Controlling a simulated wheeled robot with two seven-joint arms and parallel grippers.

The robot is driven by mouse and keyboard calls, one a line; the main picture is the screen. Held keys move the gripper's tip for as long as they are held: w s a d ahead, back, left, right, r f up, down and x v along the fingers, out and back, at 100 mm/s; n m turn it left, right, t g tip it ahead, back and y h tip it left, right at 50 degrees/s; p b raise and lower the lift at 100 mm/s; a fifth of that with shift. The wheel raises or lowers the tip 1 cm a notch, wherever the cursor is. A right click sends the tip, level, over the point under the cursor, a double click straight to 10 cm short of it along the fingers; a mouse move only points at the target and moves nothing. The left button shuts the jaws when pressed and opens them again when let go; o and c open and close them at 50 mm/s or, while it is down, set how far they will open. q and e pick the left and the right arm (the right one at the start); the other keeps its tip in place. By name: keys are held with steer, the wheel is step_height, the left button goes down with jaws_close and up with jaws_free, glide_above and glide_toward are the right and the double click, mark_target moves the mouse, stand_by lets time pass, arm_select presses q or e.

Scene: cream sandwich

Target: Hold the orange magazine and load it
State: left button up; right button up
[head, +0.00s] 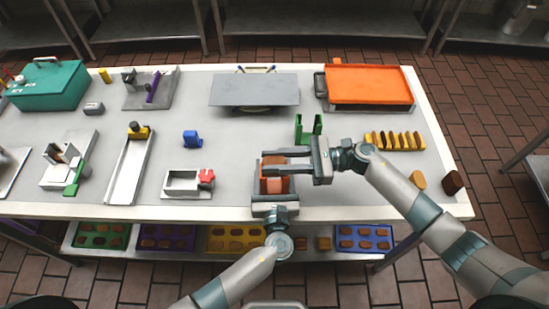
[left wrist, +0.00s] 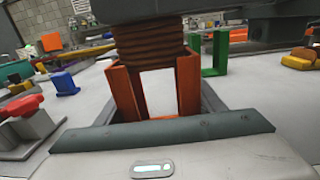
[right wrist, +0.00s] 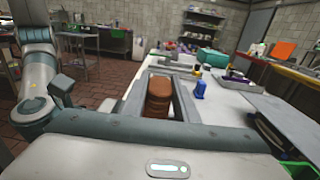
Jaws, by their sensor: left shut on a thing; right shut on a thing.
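The orange magazine (left wrist: 188,85) stands upright between the fingers of my left gripper (head: 272,190), which is shut on it near the table's front edge. It has tall orange walls with an open front. My right gripper (head: 288,167) reaches in from the right, above the magazine, and is shut on a stack of brown biscuits (right wrist: 158,98). In the left wrist view the stack (left wrist: 145,42) is upright, with its lower end at the top of the magazine walls. The lower part of the magazine looks empty. I cannot tell whether the stack touches the walls.
A green bracket (head: 308,129) stands just behind the right gripper. A row of yellow and brown pieces (head: 395,140) lies at the right. A grey fixture with a red knob (head: 187,182) sits left of the magazine. An orange tray (head: 368,84) is at the back right.

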steer(key=shift+f, duration=1.6)
steer(key=o, duration=1.1)
steer(key=shift+o, duration=0.2)
steer(key=shift+d, duration=0.1)
steer(key=d, duration=1.1)
steer(key=shift+w+d, duration=0.2)
steer(key=shift+d, duration=0.2)
arm_select(q)
steer(key=o, duration=1.2)
steer(key=shift+o, duration=0.2)
